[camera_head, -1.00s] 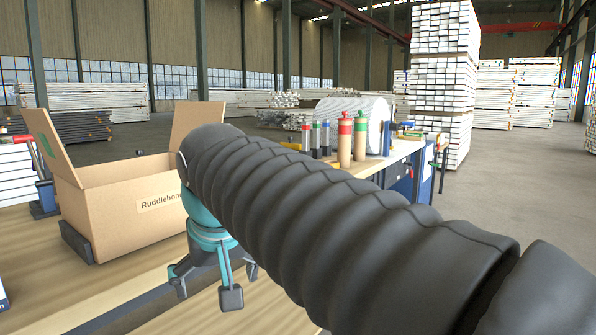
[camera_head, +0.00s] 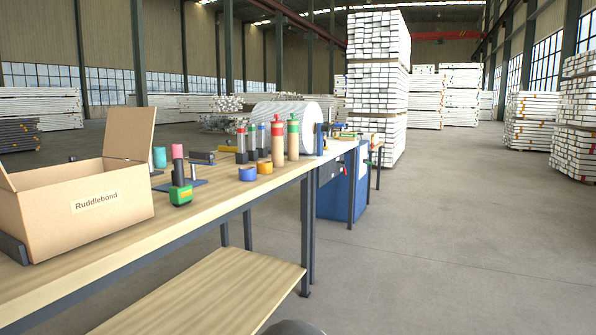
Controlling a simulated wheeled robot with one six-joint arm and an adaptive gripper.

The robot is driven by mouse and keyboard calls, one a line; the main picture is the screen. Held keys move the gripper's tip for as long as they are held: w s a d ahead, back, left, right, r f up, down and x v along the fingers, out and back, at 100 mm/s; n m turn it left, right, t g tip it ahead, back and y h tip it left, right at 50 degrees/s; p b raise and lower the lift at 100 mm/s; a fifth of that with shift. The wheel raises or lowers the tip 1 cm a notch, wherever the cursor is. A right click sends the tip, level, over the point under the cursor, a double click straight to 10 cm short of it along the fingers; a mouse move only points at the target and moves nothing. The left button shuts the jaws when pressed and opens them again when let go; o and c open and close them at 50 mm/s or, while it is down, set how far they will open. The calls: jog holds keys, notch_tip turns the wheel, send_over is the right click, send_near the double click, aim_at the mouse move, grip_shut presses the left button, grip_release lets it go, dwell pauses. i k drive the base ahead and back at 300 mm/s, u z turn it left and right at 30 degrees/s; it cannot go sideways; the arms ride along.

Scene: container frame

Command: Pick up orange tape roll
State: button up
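A small orange tape roll (camera_head: 265,167) lies on the wooden workbench top (camera_head: 215,195), near its front edge at the middle of the bench. A blue tape roll (camera_head: 247,174) sits just to its left. My gripper is not in view. Only a dark rounded piece, probably of my arm, shows at the bottom edge of the picture.
A cardboard box labelled Ruddlebond (camera_head: 85,215) stands open on the bench at left. A green and orange item (camera_head: 180,196) sits right of it. Red-topped (camera_head: 278,143) and green-topped (camera_head: 293,139) bottles stand behind the rolls. A lower shelf (camera_head: 205,295) juts out below. The floor at right is clear.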

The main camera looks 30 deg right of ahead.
aim_at(263, 166)
jog(key=z, duration=0.25)
jog(key=k, duration=0.6)
jog(key=u, duration=0.6)
jog(key=i, duration=1)
jog(key=z, duration=0.6)
jog(key=i, duration=0.6)
jog(key=z, duration=0.75)
